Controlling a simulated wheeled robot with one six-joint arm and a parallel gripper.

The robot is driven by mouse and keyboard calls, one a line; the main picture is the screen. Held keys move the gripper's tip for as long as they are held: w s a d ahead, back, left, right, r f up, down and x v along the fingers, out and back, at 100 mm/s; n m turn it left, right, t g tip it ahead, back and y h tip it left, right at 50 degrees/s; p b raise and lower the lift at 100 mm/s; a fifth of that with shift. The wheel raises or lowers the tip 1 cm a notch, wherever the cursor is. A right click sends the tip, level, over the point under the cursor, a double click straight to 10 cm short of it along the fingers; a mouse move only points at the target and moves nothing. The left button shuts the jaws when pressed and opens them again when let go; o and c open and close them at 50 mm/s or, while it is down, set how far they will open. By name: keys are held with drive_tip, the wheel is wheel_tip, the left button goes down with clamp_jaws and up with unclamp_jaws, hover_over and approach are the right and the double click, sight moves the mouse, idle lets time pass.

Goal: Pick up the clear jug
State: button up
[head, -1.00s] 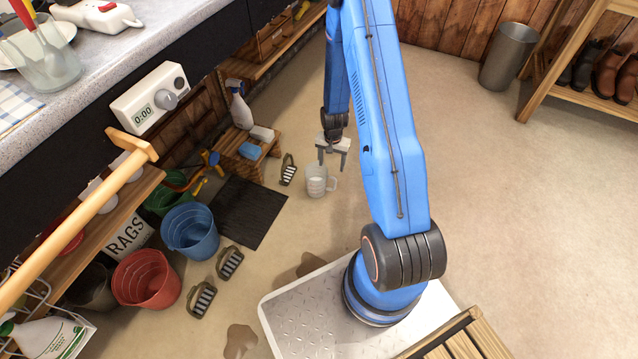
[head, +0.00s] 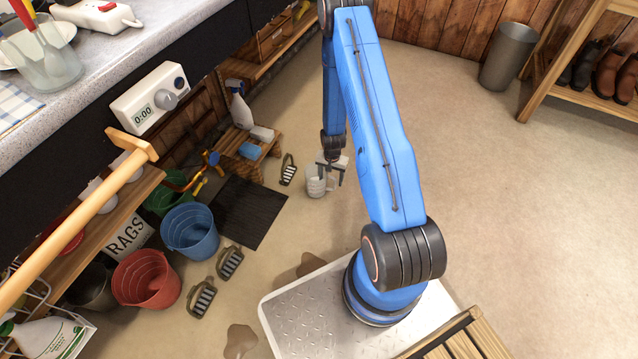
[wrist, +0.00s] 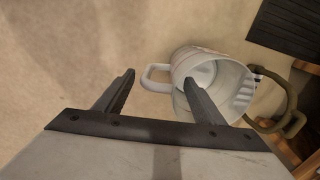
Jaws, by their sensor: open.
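The clear jug (head: 315,184) stands upright on the floor in the head view, right of a small brush and the wooden stool. Its handle is partly hidden by my gripper (head: 332,178), which is open at the jug. In the wrist view the jug (wrist: 235,88) is seen from above with its handle toward the left. One finger of my gripper (wrist: 163,95) overlaps the jug's mouth and the other is left of the handle. I cannot tell how deep the fingers reach.
A black mat (head: 240,212) and a blue bucket (head: 190,231) are to the left. The floor at right is clear.

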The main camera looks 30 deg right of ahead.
sight(331, 189)
drive_tip(key=shift+s+f, duration=0.15)
drive_tip(key=shift+f, duration=1.1)
drive_tip(key=shift+s+f, duration=0.1)
drive_tip(key=shift+f, duration=1.15)
drive_tip(key=c, duration=1.4)
